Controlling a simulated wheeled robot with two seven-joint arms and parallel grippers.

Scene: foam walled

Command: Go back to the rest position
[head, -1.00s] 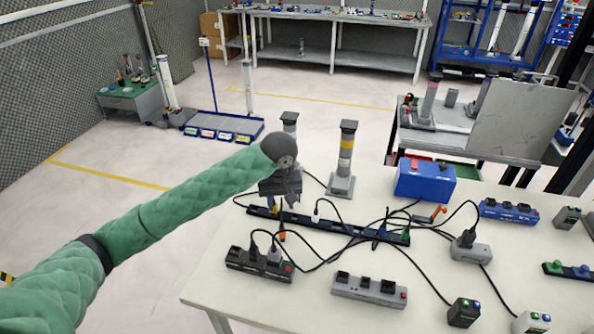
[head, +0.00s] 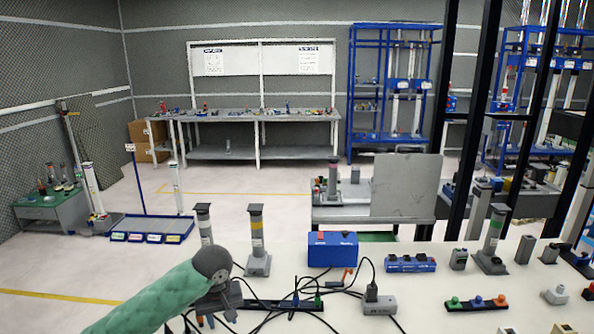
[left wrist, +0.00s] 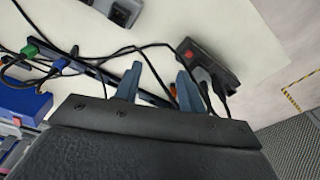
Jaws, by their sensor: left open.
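My left gripper (head: 222,310) is at the lower left of the head view, over the left end of the table, at the end of my green padded arm. In the left wrist view its two blue-grey fingers (left wrist: 157,85) stand apart with nothing between them. Below them are a long dark power strip (left wrist: 92,68) and black cables. A dark power strip with a red switch (left wrist: 208,65) lies just past the fingers; whether they touch it, I cannot tell. My right gripper is not in view.
The white table (head: 430,300) carries a blue box (head: 333,249), a blue power strip (head: 410,263), a grey socket block (head: 378,303) and a grey post (head: 257,240). Loose cables lie near my left gripper. Open floor (head: 240,205) lies behind the table.

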